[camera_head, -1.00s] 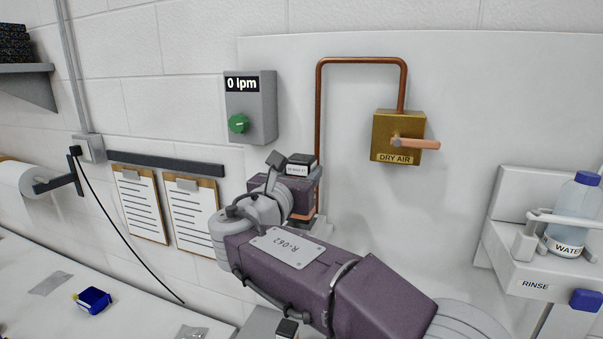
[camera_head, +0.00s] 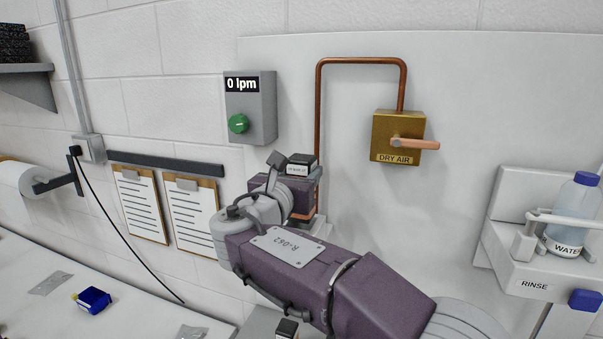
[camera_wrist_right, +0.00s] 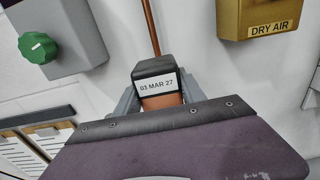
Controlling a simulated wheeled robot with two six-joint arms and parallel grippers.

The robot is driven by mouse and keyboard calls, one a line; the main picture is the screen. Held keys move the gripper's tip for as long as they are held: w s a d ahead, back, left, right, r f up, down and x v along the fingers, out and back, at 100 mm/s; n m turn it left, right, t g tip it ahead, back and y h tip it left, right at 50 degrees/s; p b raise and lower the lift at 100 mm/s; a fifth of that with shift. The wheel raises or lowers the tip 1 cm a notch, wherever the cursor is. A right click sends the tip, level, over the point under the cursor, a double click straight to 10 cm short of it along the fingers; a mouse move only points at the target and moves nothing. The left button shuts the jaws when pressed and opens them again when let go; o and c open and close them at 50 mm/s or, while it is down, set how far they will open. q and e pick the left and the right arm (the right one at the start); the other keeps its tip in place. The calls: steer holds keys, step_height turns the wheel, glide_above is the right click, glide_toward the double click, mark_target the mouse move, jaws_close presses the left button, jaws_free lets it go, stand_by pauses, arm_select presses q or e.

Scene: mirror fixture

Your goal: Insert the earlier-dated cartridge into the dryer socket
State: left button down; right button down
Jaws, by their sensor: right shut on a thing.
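A cartridge with a black cap and a white label (camera_head: 300,168) is held in my right gripper (camera_head: 298,180), upright at the lower end of the copper pipe. In the right wrist view its label (camera_wrist_right: 157,86) reads 03 MAR 27, and an orange body shows below it between the grey fingers (camera_wrist_right: 160,100). A second black-capped cartridge (camera_head: 287,329) shows at the bottom edge; its date is not readable. The dryer socket is mostly hidden behind my right arm, so I cannot tell whether the held cartridge sits in it. My left gripper is not in view.
A brass DRY AIR valve (camera_head: 398,137) with an orange lever is right of the copper pipe (camera_head: 318,110). A grey box (camera_head: 251,108) with a green knob reads 0 lpm. A RINSE shelf (camera_head: 540,283) with a water bottle (camera_head: 573,212) stands at right.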

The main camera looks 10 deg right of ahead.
steer(key=shift+f, duration=0.1)
steer(key=shift+f+b, duration=0.35)
steer(key=shift+b, duration=0.05)
steer(key=shift+f+b, duration=3.45)
steer(key=shift+f, duration=0.4)
steer(key=c, duration=0.6)
jaws_free()
